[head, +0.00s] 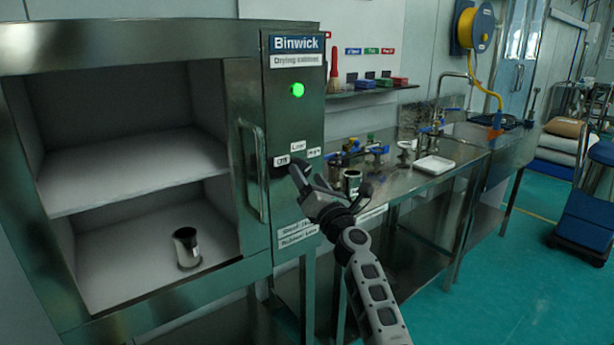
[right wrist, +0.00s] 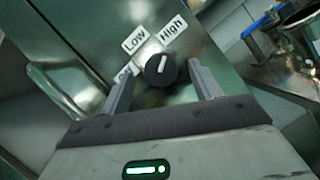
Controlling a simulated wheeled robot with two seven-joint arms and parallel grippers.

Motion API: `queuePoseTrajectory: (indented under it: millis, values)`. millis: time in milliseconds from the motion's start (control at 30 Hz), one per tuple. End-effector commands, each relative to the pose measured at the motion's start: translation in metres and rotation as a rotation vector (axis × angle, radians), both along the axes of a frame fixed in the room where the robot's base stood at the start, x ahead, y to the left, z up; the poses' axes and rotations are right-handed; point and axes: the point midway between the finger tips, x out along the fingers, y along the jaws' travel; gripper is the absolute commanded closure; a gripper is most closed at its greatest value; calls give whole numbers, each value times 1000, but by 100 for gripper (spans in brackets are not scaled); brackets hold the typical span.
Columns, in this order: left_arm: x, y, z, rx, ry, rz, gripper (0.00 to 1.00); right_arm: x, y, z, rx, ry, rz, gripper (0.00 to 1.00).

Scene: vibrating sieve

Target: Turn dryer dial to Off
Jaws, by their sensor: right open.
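The dryer dial (right wrist: 156,79) is a round black knob with a white pointer mark on the drying cabinet's front (head: 293,118). In the right wrist view the mark points up and slightly right, roughly toward the High label (right wrist: 173,28). The Low label (right wrist: 134,39) is up-left of the knob. The Off label (right wrist: 124,74) is at its left, partly hidden by a finger. My right gripper (right wrist: 161,76) is open, its fingers on either side of the knob; contact cannot be told. In the head view my right gripper (head: 298,174) largely hides the knob. My left gripper is not in view.
A green lamp (head: 297,90) is lit above the labels. The cabinet's vertical handle (head: 254,170) stands left of the dial. A metal cup (head: 187,248) stands inside the open compartment. A steel bench (head: 455,165) with valves and a white tray (head: 434,165) is at right.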

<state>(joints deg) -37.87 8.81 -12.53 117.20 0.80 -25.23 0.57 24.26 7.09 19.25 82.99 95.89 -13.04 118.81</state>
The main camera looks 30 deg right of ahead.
Motion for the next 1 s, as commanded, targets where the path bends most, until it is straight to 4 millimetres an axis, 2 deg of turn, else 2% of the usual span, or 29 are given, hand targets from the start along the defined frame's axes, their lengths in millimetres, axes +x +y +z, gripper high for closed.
queuePoseTrajectory:
  millis: [200, 467, 600, 633, 1000]
  values:
    - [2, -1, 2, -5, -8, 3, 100, 13, -1, 5, -1, 0, 0, 37]
    - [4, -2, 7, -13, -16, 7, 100, 14, -1, 5, -1, 1, 0, 37]
    - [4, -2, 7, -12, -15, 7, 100, 14, -1, 5, -1, 1, 0, 76]
    - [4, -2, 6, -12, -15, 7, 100, 14, -1, 5, -1, 1, 0, 81]
    - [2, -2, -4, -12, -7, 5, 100, 13, -2, 2, -44, -3, -1, 81]
